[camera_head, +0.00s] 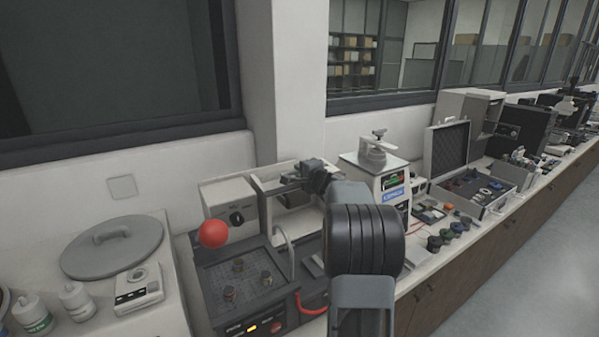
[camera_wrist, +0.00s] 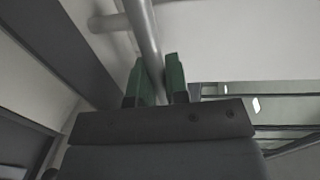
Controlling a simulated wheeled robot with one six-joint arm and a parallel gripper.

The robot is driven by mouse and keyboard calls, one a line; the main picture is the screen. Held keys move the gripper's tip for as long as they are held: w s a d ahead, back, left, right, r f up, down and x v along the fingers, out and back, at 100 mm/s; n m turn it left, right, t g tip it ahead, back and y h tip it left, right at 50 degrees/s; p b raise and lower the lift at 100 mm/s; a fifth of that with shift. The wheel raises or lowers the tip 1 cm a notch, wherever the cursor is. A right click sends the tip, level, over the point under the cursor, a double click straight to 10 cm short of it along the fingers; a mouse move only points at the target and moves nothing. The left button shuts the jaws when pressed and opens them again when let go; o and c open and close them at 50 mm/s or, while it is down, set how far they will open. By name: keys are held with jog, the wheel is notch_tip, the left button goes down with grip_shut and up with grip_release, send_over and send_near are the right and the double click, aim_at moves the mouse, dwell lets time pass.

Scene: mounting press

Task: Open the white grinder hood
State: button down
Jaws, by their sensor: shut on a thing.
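My gripper (camera_head: 290,182) reaches over the bench machine in the head view, beside a pale upright panel or frame (camera_head: 263,190) that looks like part of the white hood. In the wrist view, the green-padded fingers (camera_wrist: 157,85) are shut around a grey round bar (camera_wrist: 142,30), one pad on each side. The bar looks like a handle and continues up past the fingertips. My arm hides much of the machine's right side in the head view, so how far the hood is open cannot be told.
A grey round lid (camera_head: 112,246) lies at left near white bottles (camera_head: 75,300). A white instrument (camera_head: 385,175) and an open case (camera_head: 480,190) stand to the right. The wall is close behind.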

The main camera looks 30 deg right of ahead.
dwell(0.3)
jog(key=b, duration=0.3)
jog(key=shift+s+f, duration=0.35)
jog(key=shift+f, duration=0.05)
jog(key=s+b, duration=0.1)
jog(key=b, duration=0.2)
jog(key=s+t+b, duration=0.1)
jog(key=s+b, duration=0.1)
jog(key=b, duration=0.2)
jog(key=s+t+b, duration=0.1)
jog(key=b, duration=0.2)
jog(key=shift+s+a+r, duration=0.1)
jog(key=shift+s+r, duration=0.05)
jog(key=shift+r, duration=0.15)
jog(key=c, duration=1.4)
grip_release()
jog(key=s+f+b, duration=0.1)
jog(key=s+b, duration=0.2)
jog(key=s, duration=1)
jog(key=shift+s+a+b, duration=0.35)
jog(key=shift+a+b, duration=0.05)
jog(key=shift+a, duration=0.05)
